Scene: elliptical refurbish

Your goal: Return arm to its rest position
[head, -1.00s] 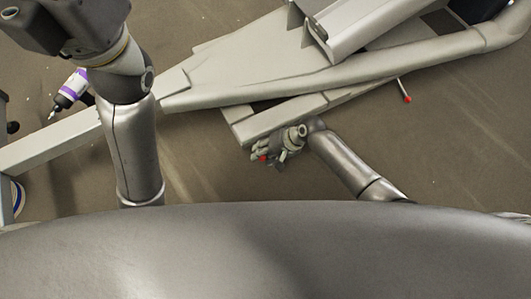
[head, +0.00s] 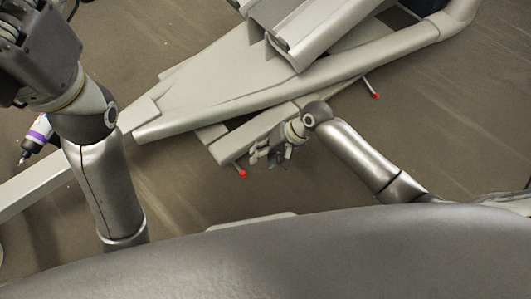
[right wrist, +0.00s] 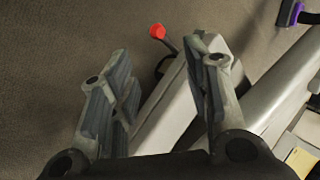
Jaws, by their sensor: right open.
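My right arm (head: 355,155) comes up from the lower right in the head view, bent at the elbow. Its gripper (head: 268,157) is low over the floor beside the end of a grey metal crossbar. In the right wrist view the gripper (right wrist: 160,58) is open, with its two dark fingers apart and nothing held between them. My left arm (head: 102,185) rises at the left of the head view. Its upper links leave the picture at the top left, and I cannot make out its gripper.
A grey metal frame (head: 215,85) crosses the head view. Red-tipped rods stick out near my right gripper (head: 243,174) and farther right (head: 375,95). A purple and white tool (head: 38,132) is behind my left arm. Brown floor (head: 455,130) is clear at right.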

